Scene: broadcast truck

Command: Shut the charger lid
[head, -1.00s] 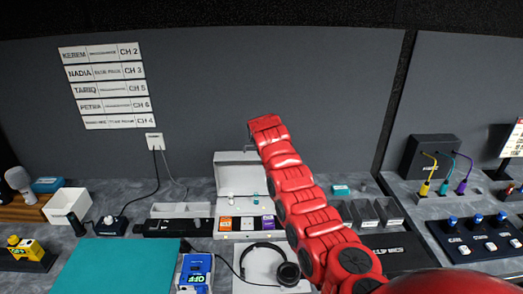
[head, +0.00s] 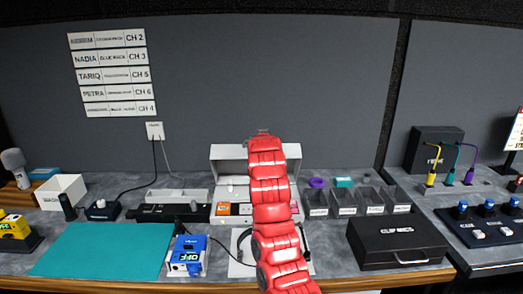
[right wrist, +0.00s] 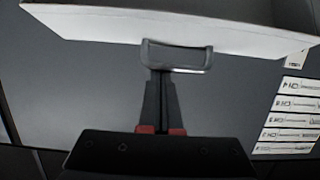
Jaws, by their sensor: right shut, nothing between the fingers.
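The white charger (head: 217,219) stands on the counter against the wall, with several coloured units in its front bays. Its white lid (head: 228,153) is up, and my red right arm covers its middle. In the right wrist view the lid (right wrist: 105,24) spans the top, with a grey loop handle (right wrist: 178,57) on its edge. My right gripper (right wrist: 160,74) is shut and empty, its fingertips at the handle; I cannot tell if they touch it. In the head view the gripper is hardly distinguishable at the arm's far end. My left gripper is not in view.
Headphones, partly hidden by my arm, lie on a pale mat (head: 238,268) before the charger. A blue box (head: 188,254) and teal mat (head: 105,250) are to the left. Open bins (head: 343,203) and a black case (head: 400,245) are to the right.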

